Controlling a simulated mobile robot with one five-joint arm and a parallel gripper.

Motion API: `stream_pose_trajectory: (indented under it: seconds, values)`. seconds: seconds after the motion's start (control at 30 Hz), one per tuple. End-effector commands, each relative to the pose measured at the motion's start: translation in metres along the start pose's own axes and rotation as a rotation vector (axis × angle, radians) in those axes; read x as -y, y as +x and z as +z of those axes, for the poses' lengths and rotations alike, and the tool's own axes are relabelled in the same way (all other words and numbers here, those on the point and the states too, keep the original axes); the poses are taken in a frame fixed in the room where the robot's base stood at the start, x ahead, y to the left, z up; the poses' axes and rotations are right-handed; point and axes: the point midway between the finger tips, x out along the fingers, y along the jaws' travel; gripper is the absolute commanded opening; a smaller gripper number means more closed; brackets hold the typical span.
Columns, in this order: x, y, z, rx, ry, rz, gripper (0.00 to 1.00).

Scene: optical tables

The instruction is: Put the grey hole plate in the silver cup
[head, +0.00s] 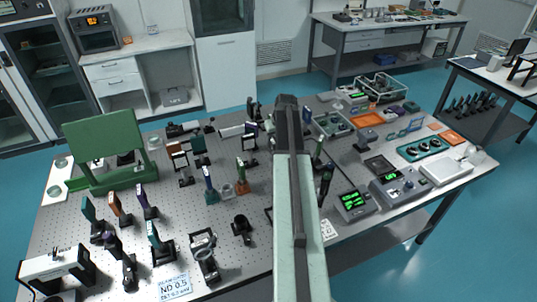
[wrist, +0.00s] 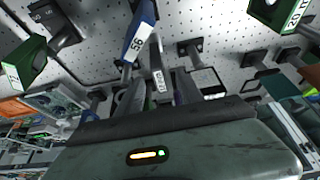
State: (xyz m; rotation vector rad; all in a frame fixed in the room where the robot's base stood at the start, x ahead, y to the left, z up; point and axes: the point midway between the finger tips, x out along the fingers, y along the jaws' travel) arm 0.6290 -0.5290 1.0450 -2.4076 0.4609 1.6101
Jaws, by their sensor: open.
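I cannot make out the grey hole plate for certain in either view. A small silvery round thing (head: 228,190) on the optical table may be the silver cup, but it is too small to be sure. In the wrist view my gripper (wrist: 158,92) is open, its dark fingers pointing toward the perforated tabletop. A narrow labelled grey piece (wrist: 158,78) shows near the fingers; I cannot tell whether it stands between them or behind. In the head view my arm hides the gripper and part of the table.
The optical table (head: 75,225) is crowded with upright mounts. A green frame (head: 110,150) stands at the back left, and instruments with green displays (head: 352,201) stand at right. A blue mount (wrist: 138,42) and a green mount (wrist: 25,62) are close in the wrist view.

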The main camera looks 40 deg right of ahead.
Motion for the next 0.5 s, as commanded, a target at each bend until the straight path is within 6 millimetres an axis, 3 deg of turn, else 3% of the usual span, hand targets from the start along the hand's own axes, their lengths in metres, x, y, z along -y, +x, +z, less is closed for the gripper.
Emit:
stream_pose_trajectory:
  seconds: [0.2,0.4,0.5]
  values:
    - [-0.004,0.006,0.003,0.0,0.005,0.002,0.44]
    - [-0.005,0.032,0.004,0.0,0.006,0.002,0.44]
    - [-0.005,0.03,0.003,0.0,0.006,0.003,0.44]
